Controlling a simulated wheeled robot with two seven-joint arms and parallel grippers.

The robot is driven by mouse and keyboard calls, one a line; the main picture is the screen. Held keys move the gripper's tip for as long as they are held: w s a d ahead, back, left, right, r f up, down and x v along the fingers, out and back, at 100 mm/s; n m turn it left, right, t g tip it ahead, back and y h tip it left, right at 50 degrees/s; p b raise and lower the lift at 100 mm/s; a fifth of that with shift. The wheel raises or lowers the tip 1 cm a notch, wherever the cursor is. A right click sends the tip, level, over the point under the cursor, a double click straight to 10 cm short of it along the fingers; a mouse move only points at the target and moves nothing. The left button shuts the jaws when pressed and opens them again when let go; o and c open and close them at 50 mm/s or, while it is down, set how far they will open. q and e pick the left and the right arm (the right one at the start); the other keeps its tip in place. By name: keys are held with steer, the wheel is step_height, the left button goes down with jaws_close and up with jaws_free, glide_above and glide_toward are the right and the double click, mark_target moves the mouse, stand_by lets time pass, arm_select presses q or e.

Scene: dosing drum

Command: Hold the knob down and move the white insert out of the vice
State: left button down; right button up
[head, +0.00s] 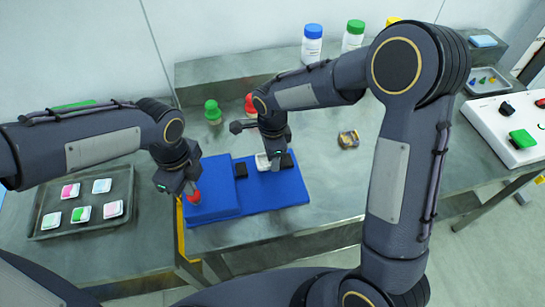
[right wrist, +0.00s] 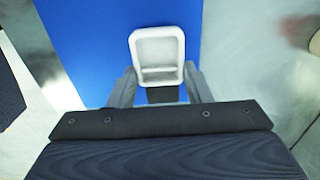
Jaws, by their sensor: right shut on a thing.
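The blue vice (head: 225,205) stands on the metal bench, with a raised block at its left and dark jaws (head: 241,170) on its lower part. The white insert (head: 262,161) is a small open tray between the dark jaws. My right gripper (head: 273,152) is shut on the insert from above; the right wrist view shows the insert (right wrist: 158,50) with a finger on either side of its near end. The red knob (head: 195,197) is at the vice's left front. My left gripper (head: 183,190) is down at the knob and partly hides it; its finger opening is unclear.
A tray (head: 45,228) with several coloured inserts lies at the left. Green-capped (head: 212,112) and red-capped bottles stand behind the vice. A small tin (head: 348,139) lies right of it, with clear bench around. A white panel (head: 500,140) with buttons is at the far right.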

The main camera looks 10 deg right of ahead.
steer(key=shift+r, duration=2.2)
arm_select(q)
steer(key=shift+r, duration=3.4)
step_height(320, 180, up, 5)
